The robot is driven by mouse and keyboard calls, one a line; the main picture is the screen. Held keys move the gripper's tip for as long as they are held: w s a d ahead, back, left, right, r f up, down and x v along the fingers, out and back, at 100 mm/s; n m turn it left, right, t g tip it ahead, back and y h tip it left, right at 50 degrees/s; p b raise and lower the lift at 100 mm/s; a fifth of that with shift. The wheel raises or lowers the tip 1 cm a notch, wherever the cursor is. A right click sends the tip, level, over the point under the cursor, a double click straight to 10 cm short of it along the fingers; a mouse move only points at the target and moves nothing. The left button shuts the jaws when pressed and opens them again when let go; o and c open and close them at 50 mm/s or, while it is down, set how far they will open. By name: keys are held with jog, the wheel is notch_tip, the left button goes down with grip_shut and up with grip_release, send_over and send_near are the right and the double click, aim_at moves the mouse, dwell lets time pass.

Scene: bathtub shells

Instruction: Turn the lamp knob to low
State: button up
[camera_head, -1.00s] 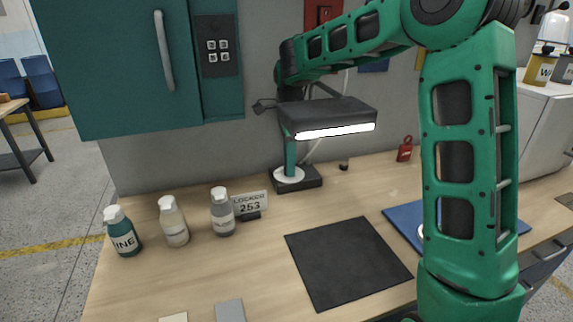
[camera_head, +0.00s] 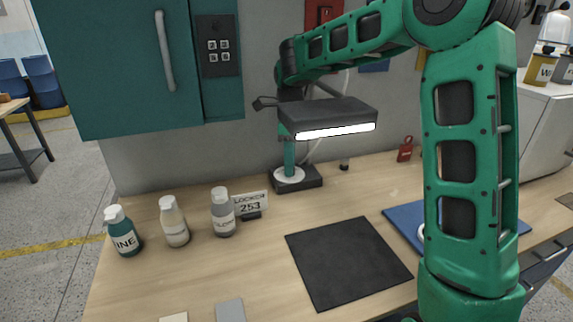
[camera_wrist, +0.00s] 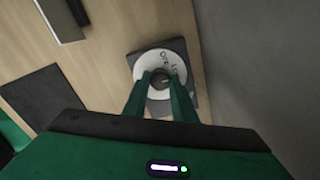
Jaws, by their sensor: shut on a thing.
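The lamp knob (camera_wrist: 158,82) is a small dark knob at the centre of a white dial disc (camera_wrist: 148,58) with black lettering, too blurred to read fully. The disc sits on the lamp's dark base (camera_wrist: 194,100) and also shows in the head view (camera_head: 289,175). My gripper (camera_wrist: 159,80) points down at the dial, its two green fingers on either side of the knob and shut on it. In the head view the lamp head (camera_head: 337,117) with its lit white strip hangs in front of my gripper and hides part of it.
A black mat (camera_head: 348,260) lies in front and a blue mat (camera_head: 405,214) at right. A teal cabinet (camera_head: 115,65) hangs at upper left.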

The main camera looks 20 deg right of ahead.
jog(key=o, duration=1)
jog(key=shift+w+a+r, duration=0.1)
jog(key=shift+w, duration=0.15)
jog(key=shift+o, duration=0.2)
jog(key=shift+s, duration=0.1)
notch_tip(320, 180, up, 11)
